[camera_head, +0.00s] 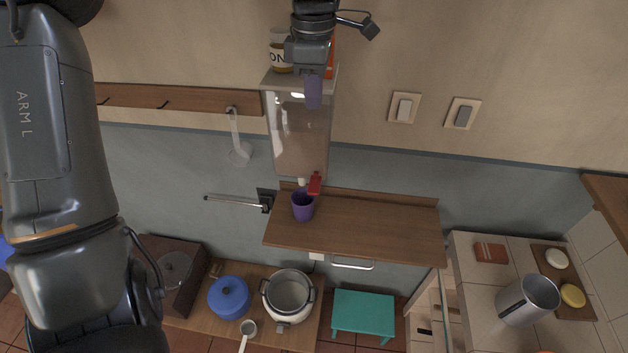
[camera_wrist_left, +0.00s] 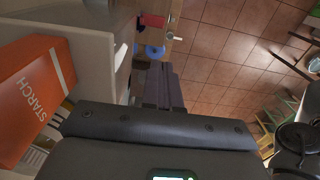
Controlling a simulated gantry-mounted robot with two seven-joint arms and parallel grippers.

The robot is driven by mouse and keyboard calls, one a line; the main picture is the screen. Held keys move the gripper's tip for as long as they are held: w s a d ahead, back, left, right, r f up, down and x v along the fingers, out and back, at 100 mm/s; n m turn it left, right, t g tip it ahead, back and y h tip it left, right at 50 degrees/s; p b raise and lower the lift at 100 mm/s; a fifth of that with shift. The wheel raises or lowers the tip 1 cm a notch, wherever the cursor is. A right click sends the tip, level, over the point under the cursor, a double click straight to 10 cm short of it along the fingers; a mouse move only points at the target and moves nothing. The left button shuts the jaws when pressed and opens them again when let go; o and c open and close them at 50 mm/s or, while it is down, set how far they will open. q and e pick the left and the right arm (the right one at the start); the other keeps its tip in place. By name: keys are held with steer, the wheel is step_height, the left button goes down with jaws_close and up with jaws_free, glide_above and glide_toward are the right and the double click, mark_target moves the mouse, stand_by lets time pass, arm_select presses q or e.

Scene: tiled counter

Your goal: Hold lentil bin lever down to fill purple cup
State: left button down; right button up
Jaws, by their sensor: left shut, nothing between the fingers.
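The purple cup (camera_head: 303,212) stands upright on a wooden wall shelf (camera_head: 370,226), under the spout of the pale, box-shaped bin (camera_head: 292,140). The bin's red lever (camera_head: 315,184) sticks out just above and right of the cup. My left gripper (camera_head: 314,104) is shut and empty. In the head view it overlaps the bin's upper part, well above the lever. In the left wrist view its dark purple fingers (camera_wrist_left: 157,72) point toward the red lever (camera_wrist_left: 152,20), with a gap between. The cup's inside is too dark to read. My right gripper is out of view.
An orange starch box (camera_wrist_left: 32,98) and a jar (camera_head: 281,55) stand on top of the bin. A ladle (camera_head: 239,155) hangs to its left. Below are a blue pot (camera_head: 229,297), a cooker (camera_head: 288,292) and a teal stool (camera_head: 363,315). The shelf's right part is clear.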

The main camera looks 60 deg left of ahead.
arm_select(q)
steer(key=b, duration=0.1)
glide_above(313, 192)
step_height(313, 192, down, 11)
steer(key=f, duration=0.7)
steer(key=f+p, duration=0.1)
steer(key=f, duration=0.2)
steer(key=shift+w+a+f, duration=0.25)
steer(key=shift+a, duration=0.05)
steer(key=shift+f, duration=0.95)
steer(key=shift+d+f+t+y+b, duration=0.15)
steer(key=shift+f+t+y+b, duration=0.4)
steer(key=shift+b, duration=0.35)
steer(key=shift+s+d+f+b, duration=0.2)
steer(key=shift+f+b, duration=0.45)
steer(key=shift+b, duration=0.35)
steer(key=shift+r, duration=0.15)
